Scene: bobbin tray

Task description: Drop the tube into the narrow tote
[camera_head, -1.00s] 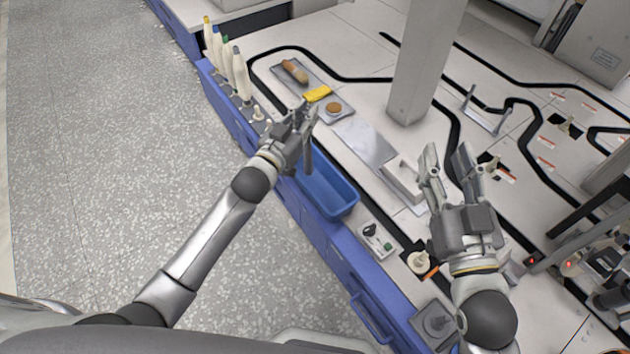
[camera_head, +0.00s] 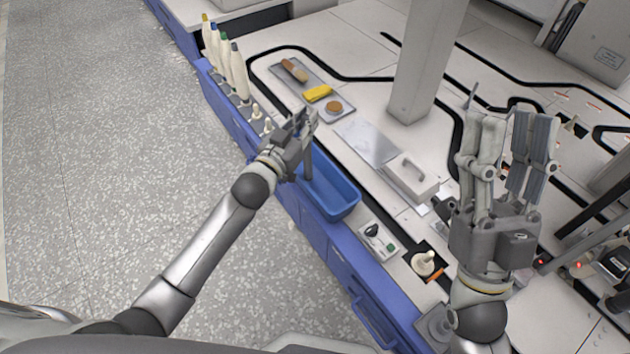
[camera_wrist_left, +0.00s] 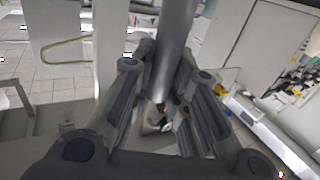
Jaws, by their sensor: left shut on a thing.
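My left gripper (camera_head: 303,122) is shut on a dark grey tube (camera_head: 308,160), which hangs below the fingers. The tube also shows in the left wrist view (camera_wrist_left: 174,50), running between the fingers (camera_wrist_left: 160,95). The narrow blue tote (camera_head: 345,208) stands along the bench's front edge. The tube's lower end shows over the tote's far-left end; I cannot tell whether it is above or inside the rim. My right gripper (camera_head: 508,140) is open and empty, well to the right of the tote.
Several bobbins (camera_head: 239,75) stand left of my left gripper. A tray with a brown-handled item (camera_head: 295,70), a yellow block (camera_head: 317,93) and a white handled box (camera_head: 411,178) lie beyond the tote. A square pillar (camera_head: 425,60) rises behind. A switch box (camera_head: 378,240) sits right of the tote.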

